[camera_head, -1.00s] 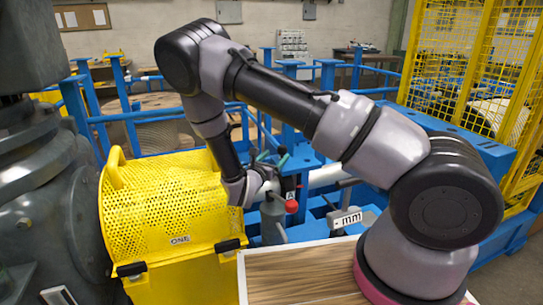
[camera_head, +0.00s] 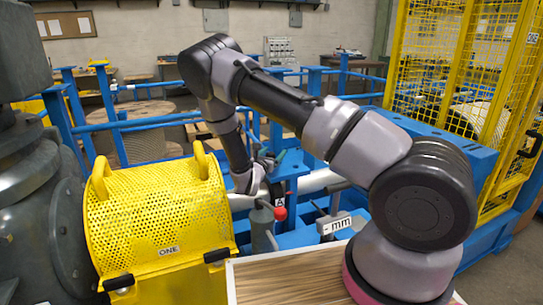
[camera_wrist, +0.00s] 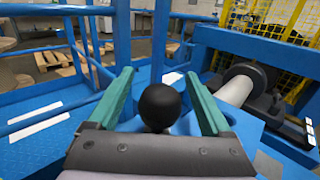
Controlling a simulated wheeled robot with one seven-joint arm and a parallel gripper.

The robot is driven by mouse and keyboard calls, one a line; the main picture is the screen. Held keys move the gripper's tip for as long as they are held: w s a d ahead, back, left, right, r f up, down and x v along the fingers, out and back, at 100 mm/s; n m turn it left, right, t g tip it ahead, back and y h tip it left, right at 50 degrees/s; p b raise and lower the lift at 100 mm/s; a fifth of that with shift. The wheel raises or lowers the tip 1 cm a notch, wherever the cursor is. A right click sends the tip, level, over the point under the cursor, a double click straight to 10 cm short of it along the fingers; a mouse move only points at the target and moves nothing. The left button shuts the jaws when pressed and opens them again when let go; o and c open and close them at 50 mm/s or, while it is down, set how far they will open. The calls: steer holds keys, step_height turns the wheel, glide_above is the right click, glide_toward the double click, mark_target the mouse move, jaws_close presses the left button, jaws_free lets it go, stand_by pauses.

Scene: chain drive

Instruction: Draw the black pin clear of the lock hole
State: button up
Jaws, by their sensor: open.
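A black ball (camera_wrist: 160,106), apparently the head of the black pin, shows in the wrist view between the two teal fingers of my gripper (camera_wrist: 158,76). The fingers stand wide apart, with a visible gap on each side of the ball. The pin's shank and the lock hole are hidden below the ball and behind my gripper body. In the head view my gripper (camera_head: 268,157) is at the blue post (camera_head: 291,170), just right of the yellow guard, and the pin cannot be made out there.
A yellow perforated guard (camera_head: 155,215) marked ONE stands left of my arm. A red-knobbed lever (camera_head: 280,213) and a plate marked "mm" (camera_head: 340,223) are close to the post. Blue rails (camera_wrist: 75,60) and a light roller (camera_wrist: 235,92) flank my gripper. A yellow mesh cage (camera_head: 455,70) is at right.

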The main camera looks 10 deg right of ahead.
steer(key=shift+c, duration=0.3)
jaws_close()
step_height(320, 180, up, 13)
stand_by(2.0)
